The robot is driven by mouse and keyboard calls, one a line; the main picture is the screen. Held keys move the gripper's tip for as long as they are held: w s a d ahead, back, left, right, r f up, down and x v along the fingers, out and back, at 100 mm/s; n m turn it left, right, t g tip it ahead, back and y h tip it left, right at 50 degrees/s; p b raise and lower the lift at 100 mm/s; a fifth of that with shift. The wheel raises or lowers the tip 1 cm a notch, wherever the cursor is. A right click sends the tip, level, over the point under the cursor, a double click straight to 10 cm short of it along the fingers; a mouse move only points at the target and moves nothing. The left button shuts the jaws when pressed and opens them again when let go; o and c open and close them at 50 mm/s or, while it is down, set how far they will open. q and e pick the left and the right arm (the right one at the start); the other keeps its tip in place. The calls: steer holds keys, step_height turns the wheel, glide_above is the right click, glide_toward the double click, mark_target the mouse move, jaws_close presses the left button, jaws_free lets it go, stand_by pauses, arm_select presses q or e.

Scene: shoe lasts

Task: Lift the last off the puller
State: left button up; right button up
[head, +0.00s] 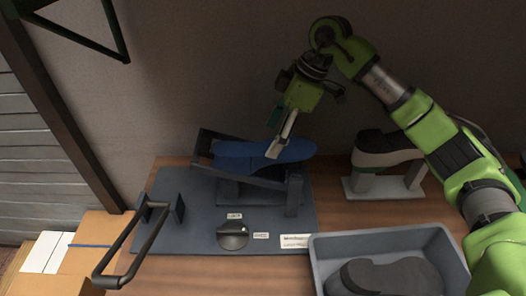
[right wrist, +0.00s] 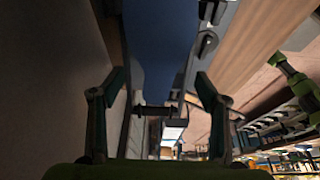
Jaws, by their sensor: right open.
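The blue last (head: 262,152) lies on the puller (head: 293,196), a dark grey frame with a base plate, a knob and a long handle. My right gripper (head: 277,141) is over the last, with its fingers pointing down at it. In the right wrist view the gripper (right wrist: 158,95) is open, and the blue last (right wrist: 158,42) shows ahead between the spread fingers. I cannot tell whether a finger touches it. The underside of the last is partly hidden by the puller's frame. My left gripper is not in view.
A grey bin (head: 322,252) at the front right holds a dark last (head: 391,277). A shoe (head: 385,150) sits on a white stand (head: 388,188) behind it. The puller's handle (head: 130,243) sticks out at the front left. Cardboard boxes (head: 90,245) stand left of the wooden table. A wall is behind.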

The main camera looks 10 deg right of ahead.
mark_target(266, 146)
steer(key=shift+x, duration=0.95)
steer(key=shift+w+a+f, duration=0.1)
steer(key=shift+w+f, duration=0.1)
steer(key=p+x, duration=0.2)
steer(key=x, duration=0.2)
steer(key=shift+s+f, duration=0.15)
steer(key=shift+a+f, duration=0.1)
steer(key=shift+f, duration=0.2)
steer(key=c, duration=1.6)
steer(key=shift+r, duration=0.15)
steer(key=shift+c, duration=0.9)
